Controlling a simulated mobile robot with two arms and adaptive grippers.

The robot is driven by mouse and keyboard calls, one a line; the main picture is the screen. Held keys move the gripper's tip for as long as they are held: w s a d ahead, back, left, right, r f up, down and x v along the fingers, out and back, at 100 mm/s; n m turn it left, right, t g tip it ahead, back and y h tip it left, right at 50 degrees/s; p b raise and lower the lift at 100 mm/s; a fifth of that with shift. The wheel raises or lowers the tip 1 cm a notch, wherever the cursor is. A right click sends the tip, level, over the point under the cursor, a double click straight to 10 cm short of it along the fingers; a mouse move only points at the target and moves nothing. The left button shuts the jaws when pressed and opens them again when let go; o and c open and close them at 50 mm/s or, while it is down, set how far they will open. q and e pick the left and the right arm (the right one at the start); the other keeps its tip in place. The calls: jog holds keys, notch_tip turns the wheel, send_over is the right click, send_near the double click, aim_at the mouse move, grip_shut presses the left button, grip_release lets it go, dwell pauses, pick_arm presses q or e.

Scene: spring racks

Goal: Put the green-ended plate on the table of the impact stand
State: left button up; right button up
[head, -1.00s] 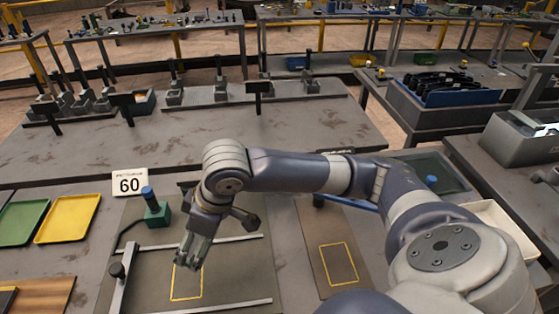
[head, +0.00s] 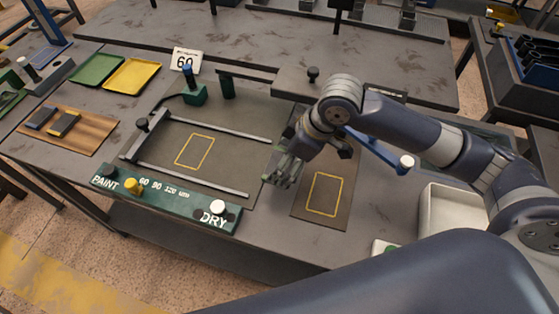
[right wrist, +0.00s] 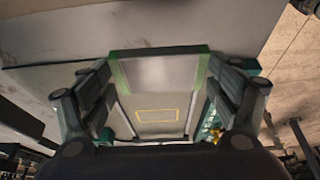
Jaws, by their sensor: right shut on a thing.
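My right gripper (head: 280,176) comes in from the right in the head view, in the gap between two dark boards marked with yellow rectangles. In the right wrist view its fingers (right wrist: 160,95) are closed around the sides of a flat grey plate with green edges (right wrist: 160,72), the green-ended plate. In the head view the plate is mostly hidden by the gripper, with only a little green showing. The right-hand board (head: 315,222) lies beside the gripper and its yellow rectangle is bare. I cannot tell for certain which part is the impact stand's table. My left gripper is out of view.
The left board carries two metal rails (head: 190,181) and a bare yellow rectangle. A green panel (head: 170,197) reading PAINT and DRY stands in front. A white bin (head: 455,215) is at right. Green (head: 96,68) and yellow (head: 133,76) trays lie at back left.

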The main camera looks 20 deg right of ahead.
notch_tip(320, 180, down, 2)
jog(key=shift+w+f, duration=0.1)
jog(key=shift+f, duration=2.3)
jog(key=o, duration=1.6)
jog(key=shift+f, duration=0.2)
